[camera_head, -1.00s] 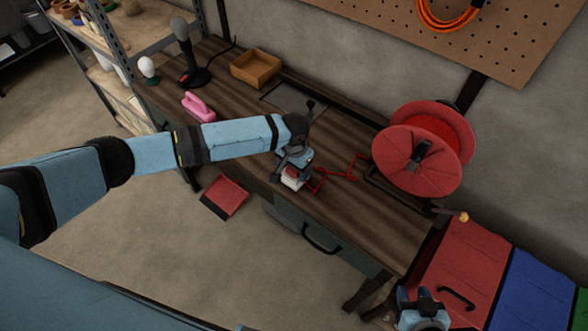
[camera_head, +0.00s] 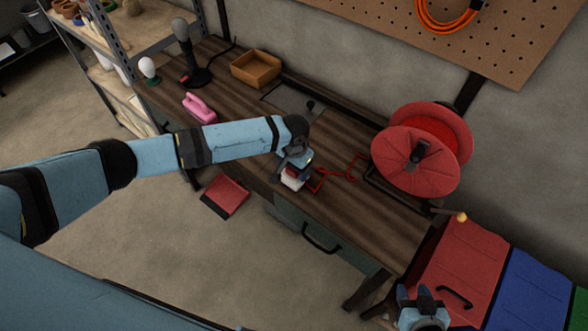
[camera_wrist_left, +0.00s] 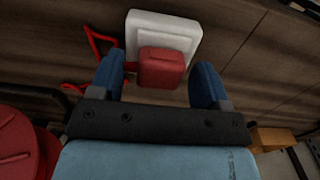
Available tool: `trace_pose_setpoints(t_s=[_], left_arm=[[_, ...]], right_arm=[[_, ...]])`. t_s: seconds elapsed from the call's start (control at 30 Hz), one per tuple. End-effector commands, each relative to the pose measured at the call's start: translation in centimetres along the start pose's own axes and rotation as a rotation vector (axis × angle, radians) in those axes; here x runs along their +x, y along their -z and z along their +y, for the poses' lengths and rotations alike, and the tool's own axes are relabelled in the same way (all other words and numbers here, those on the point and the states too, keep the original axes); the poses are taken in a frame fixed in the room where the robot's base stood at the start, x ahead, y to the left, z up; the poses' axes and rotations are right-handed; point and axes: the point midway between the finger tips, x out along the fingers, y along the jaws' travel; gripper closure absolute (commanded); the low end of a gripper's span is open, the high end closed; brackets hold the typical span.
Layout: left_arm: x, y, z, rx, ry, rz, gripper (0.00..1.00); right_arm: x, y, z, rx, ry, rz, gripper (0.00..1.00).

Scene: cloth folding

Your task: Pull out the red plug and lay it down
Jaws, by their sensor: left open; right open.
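The red plug (camera_wrist_left: 162,68) sits against the white socket block (camera_wrist_left: 163,22) in the left wrist view. My left gripper (camera_wrist_left: 158,80) is open, with one blue finger on each side of the plug. A gap shows between the plug and the right-hand finger; the left-hand finger is closer to it. In the head view my left gripper (camera_head: 296,164) is over the white block (camera_head: 291,181) near the bench's front edge and hides most of the plug. My right gripper (camera_head: 424,316) is open and empty at the bottom right, away from the plug.
A red cord (camera_head: 345,173) lies on the bench (camera_head: 345,215), beside a large red reel (camera_head: 415,160). A pink object (camera_head: 198,107), a wooden tray (camera_head: 256,68) and a dark stand (camera_head: 195,75) are farther back. Bare wood lies right of the block.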

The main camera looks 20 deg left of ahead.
Motion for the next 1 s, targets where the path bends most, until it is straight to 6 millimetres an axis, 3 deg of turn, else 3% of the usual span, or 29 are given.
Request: trace_pose_setpoints(t_s=[0.47, 0.5, 0.57, 0.77, 1.0], left_arm=[[0.0, -0.01, 0.05, 0.0, 0.0, 0.0, 0.3], [0.0, -0.02, 0.05, 0.0, 0.0, 0.0, 0.32], [0.0, -0.01, 0.04, 0.0, 0.0, 0.0, 0.46], [-0.01, -0.01, 0.03, 0.0, 0.0, 0.0, 0.92], [-0.41, 0.01, 0.04, 0.0, 0.0, 0.0, 0.94]], right_arm=[[-0.41, 0.67, 0.0, 0.0, 0.0, 0.002, 0.57], [-0.41, 0.67, 0.0, 0.0, 0.0, 0.002, 0.57], [-0.41, 0.67, -0.01, 0.0, 0.0, 0.002, 0.57], [-0.4, 0.65, -0.01, 0.0, 0.0, 0.001, 0.57], [-0.54, 0.79, -0.01, 0.0, 0.0, -0.001, 0.57]])
